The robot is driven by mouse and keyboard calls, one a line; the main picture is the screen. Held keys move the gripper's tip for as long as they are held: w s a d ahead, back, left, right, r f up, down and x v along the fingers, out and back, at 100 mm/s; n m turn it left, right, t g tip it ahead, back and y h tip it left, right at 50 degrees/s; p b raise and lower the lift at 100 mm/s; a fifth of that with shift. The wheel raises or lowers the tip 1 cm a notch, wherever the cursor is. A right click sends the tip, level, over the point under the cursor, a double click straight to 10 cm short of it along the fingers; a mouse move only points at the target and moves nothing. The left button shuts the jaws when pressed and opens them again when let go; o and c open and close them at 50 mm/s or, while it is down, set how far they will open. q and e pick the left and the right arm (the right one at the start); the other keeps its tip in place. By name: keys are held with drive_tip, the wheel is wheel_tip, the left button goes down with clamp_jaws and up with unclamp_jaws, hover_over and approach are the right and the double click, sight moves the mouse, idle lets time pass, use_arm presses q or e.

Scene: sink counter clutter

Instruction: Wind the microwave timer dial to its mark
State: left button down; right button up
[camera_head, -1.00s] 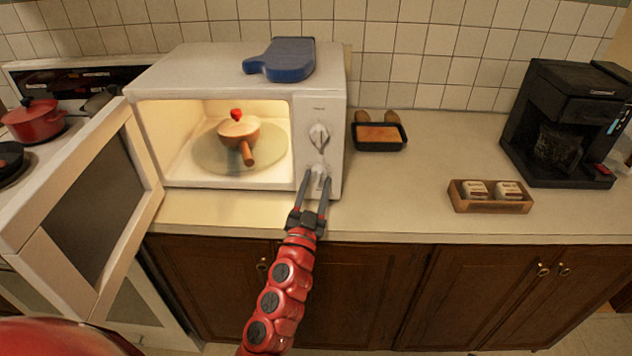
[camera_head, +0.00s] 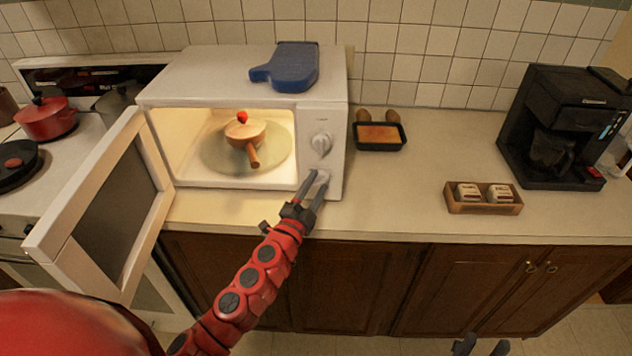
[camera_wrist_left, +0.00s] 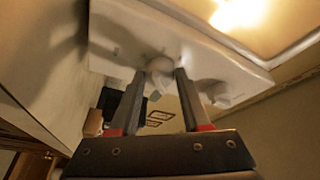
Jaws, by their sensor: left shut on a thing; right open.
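The white microwave (camera_head: 240,75) stands on the counter with its door (camera_head: 105,215) swung open to the left. Its right panel has two white dials: an upper dial (camera_head: 321,143) and a lower dial (camera_head: 319,176). My left gripper (camera_head: 316,181) is shut on the lower dial. In the left wrist view its two fingers (camera_wrist_left: 160,76) flank the lower dial (camera_wrist_left: 160,63), and the upper dial (camera_wrist_left: 218,93) shows to the right. The dial markings are too small to read. The fingertips of my right gripper (camera_head: 481,347) show at the bottom edge, apart and empty.
A handled pan (camera_head: 246,133) with a red item sits inside the lit microwave. A dark loaf tray (camera_head: 379,136), a wooden tray (camera_head: 484,207) and a coffee maker (camera_head: 565,125) stand right. Counter between is clear.

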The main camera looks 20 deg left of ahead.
idle(0.3)
use_arm(q)
drive_tip(key=shift+c, duration=1.8)
unclamp_jaws()
drive_tip(key=shift+s, duration=0.1)
drive_tip(key=shift+s+a+f, duration=0.1)
drive_tip(key=shift+s, duration=0.2)
drive_tip(key=s+a+f+b, duration=0.1)
drive_tip(key=s+f, duration=0.1)
drive_tip(key=s, duration=1.4)
drive_tip(key=shift+s+a+b, duration=0.2)
drive_tip(key=shift+a+b, duration=0.15)
drive_tip(key=shift+f, duration=0.1)
